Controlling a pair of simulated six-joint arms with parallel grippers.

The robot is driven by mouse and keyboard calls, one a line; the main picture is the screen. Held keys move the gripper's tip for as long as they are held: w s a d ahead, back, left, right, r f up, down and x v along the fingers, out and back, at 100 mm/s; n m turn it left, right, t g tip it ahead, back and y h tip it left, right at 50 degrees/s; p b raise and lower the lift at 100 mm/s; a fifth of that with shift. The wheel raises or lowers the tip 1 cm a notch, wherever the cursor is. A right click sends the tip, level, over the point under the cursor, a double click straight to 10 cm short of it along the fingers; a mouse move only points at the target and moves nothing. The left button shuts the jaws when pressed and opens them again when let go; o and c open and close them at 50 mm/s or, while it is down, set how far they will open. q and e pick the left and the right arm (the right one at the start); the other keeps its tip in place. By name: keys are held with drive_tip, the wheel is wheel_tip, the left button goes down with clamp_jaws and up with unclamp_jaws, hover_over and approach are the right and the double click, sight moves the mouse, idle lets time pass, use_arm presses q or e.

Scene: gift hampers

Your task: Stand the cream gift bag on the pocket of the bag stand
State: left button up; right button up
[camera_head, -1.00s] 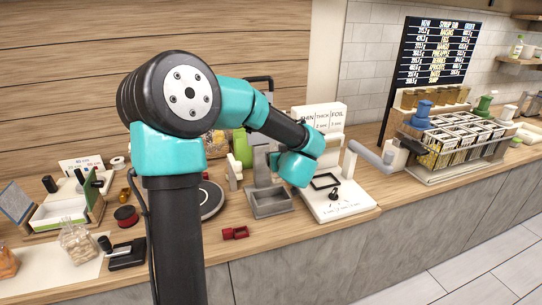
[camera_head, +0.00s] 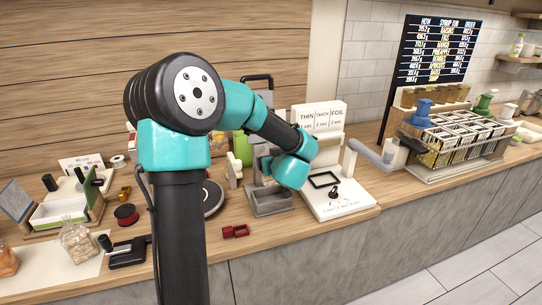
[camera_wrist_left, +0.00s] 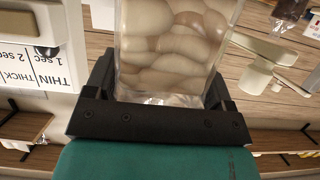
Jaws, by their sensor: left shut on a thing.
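The cream gift bag (camera_wrist_left: 175,45) is a clear bag with rounded cream pieces, filling the upper middle of the left wrist view. My left gripper (camera_wrist_left: 160,88) is shut on its near end, with one dark finger on each side. In the head view the wrist hides the gripper and bag. The bag stand seems to be the grey stand with an open shallow tray (camera_head: 270,204), at the counter front just below and left of my wrist. I cannot tell whether the bag touches it. My right gripper is not in view.
A white sealer (camera_head: 338,200) with a raised lever stands right of the grey stand. A round plate (camera_head: 212,197) lies left of it, and a small red piece (camera_head: 236,231) lies in front. Another clear bag (camera_head: 78,243) stands at the left. A jar rack (camera_head: 460,145) is far right.

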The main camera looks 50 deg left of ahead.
sight(274, 184)
use_arm(q)
drive_tip(key=shift+f, duration=1.8)
drive_tip(key=shift+f, duration=2.85)
idle(3.3)
